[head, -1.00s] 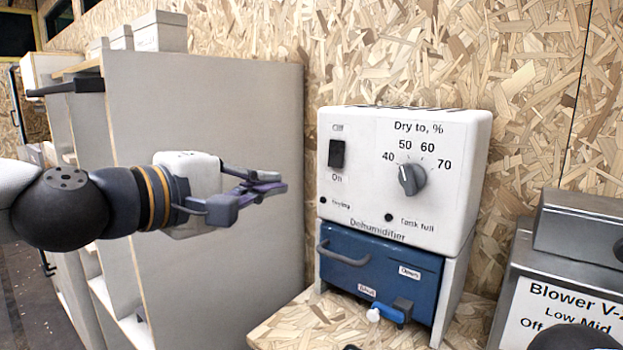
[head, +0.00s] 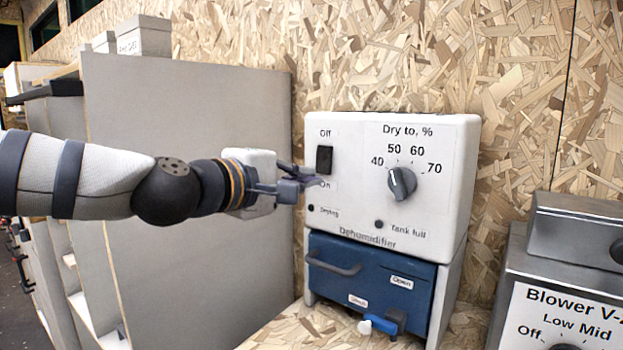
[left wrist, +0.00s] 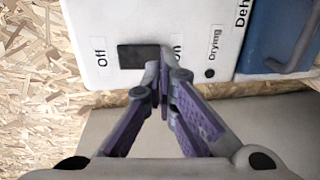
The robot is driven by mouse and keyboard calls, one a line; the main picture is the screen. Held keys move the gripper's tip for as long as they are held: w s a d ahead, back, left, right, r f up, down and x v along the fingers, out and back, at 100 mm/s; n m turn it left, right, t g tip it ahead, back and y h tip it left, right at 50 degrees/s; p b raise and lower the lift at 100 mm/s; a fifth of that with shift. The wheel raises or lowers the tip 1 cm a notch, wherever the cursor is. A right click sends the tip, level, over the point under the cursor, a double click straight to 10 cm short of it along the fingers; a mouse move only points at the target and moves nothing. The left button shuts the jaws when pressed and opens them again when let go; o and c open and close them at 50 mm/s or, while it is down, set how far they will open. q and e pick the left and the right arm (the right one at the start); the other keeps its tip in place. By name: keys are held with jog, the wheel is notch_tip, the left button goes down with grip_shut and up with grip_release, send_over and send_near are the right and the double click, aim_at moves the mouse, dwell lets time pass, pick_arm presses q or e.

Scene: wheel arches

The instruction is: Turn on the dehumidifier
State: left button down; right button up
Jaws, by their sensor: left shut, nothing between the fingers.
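The dehumidifier (head: 440,215) is a white box with a dial (head: 402,183) and a black rocker switch (head: 324,159), with "Off" above it and "On" below. My left gripper (head: 314,182) is shut and empty, with its fingertips at the front panel close to the "On" label, just below the switch. In the left wrist view the switch (left wrist: 136,56) lies beside the closed fingertips (left wrist: 160,68), which partly cover the "On" label. I cannot tell whether they touch the panel. My right gripper is not in view.
Under the white box is a blue tank drawer (head: 360,275) with a handle and a blue valve (head: 388,322). A metal blower box (head: 560,285) stands at the right. A grey cabinet (head: 185,130) stands at the left, and a chipboard wall is behind.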

aim_at(324, 160)
pick_arm(q)
jog(key=shift+x, duration=1.35)
